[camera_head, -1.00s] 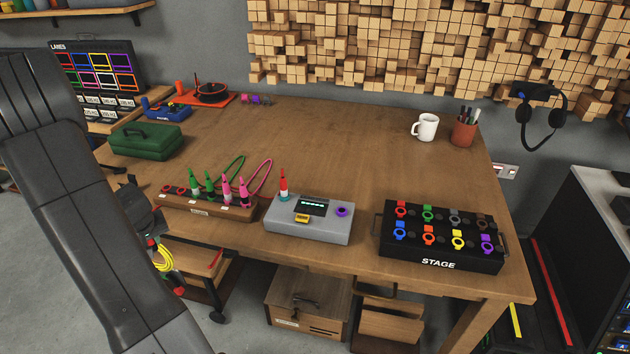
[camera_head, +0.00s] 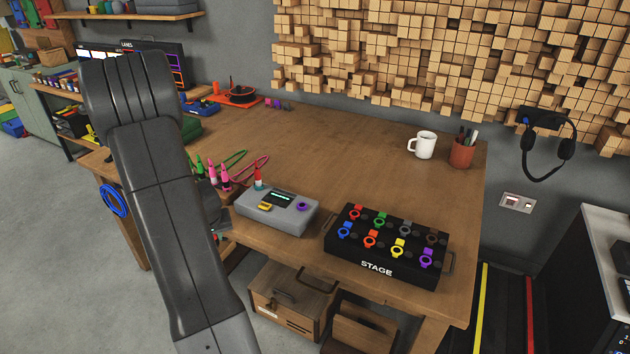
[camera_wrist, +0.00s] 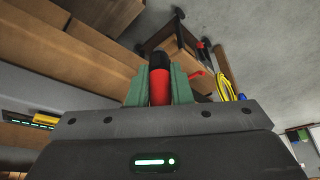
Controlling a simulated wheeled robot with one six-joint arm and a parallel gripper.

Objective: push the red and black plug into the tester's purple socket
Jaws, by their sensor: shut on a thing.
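In the wrist view, my gripper (camera_wrist: 158,82) has green fingers shut on the red and black plug (camera_wrist: 159,84), with its black end pointing away from the palm. The grey tester (camera_head: 268,220) stands near the front edge of the workbench in the head view, with a lit display. Its purple socket (camera_head: 302,207) is a ring on the top, right of the display, and looks empty. A red and white plug (camera_head: 258,178) stands upright at the tester's back left. In the head view my arm hides my gripper. The held plug is apart from the tester.
A black STAGE box (camera_head: 340,255) with coloured rings sits right of the tester. A rack with pink and green plugs (camera_head: 224,178) is left of it, partly behind my arm. A white mug (camera_head: 424,145) and a pen cup (camera_head: 462,153) stand at the back right. The middle bench is clear.

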